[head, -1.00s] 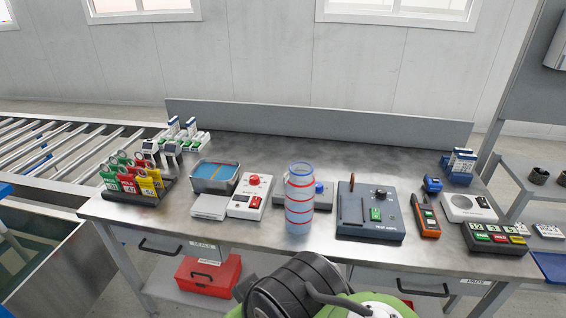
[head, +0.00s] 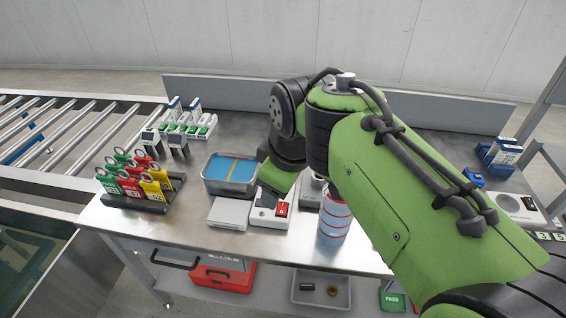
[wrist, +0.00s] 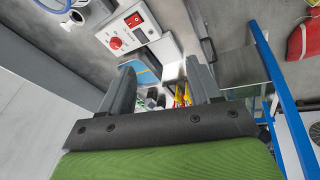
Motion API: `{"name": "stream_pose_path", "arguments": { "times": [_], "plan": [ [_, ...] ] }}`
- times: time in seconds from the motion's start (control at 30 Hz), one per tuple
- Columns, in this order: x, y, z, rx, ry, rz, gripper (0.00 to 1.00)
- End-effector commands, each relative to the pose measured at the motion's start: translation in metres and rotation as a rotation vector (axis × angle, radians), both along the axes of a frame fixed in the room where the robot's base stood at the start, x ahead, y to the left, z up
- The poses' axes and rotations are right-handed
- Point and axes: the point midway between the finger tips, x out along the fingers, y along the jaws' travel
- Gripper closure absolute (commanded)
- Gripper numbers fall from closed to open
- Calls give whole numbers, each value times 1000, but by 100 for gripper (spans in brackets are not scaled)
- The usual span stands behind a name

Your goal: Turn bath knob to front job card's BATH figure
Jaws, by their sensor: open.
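The bath controller is a white box (head: 268,216) with a red switch (head: 282,209). In the head view my wrist covers its knob. The wrist view shows the box's red round knob (wrist: 115,43) beside the red switch (wrist: 133,20). The bath, a grey tub with blue liquid (head: 222,168), stands just left of the box. It also shows between the fingers in the wrist view (wrist: 147,76). I cannot pick out a job card or read a BATH figure.
A clear cylinder with red rings (head: 333,222) stands close right of the controller. A rack of coloured tags (head: 130,203) stands at the left. My arm covers the bench's right middle.

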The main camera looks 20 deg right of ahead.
Motion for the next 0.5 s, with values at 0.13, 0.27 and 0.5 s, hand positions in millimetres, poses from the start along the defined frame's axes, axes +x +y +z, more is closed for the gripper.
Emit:
{"name": "stream_pose_path", "arguments": {
  "times": [0.13,0.27,0.5],
  "plan": [
    [39,-10,10,-52,42,159,38],
    [79,-22,11,-103,85,342,38],
    [169,-61,-17,-197,180,823,38]
  ]
}}
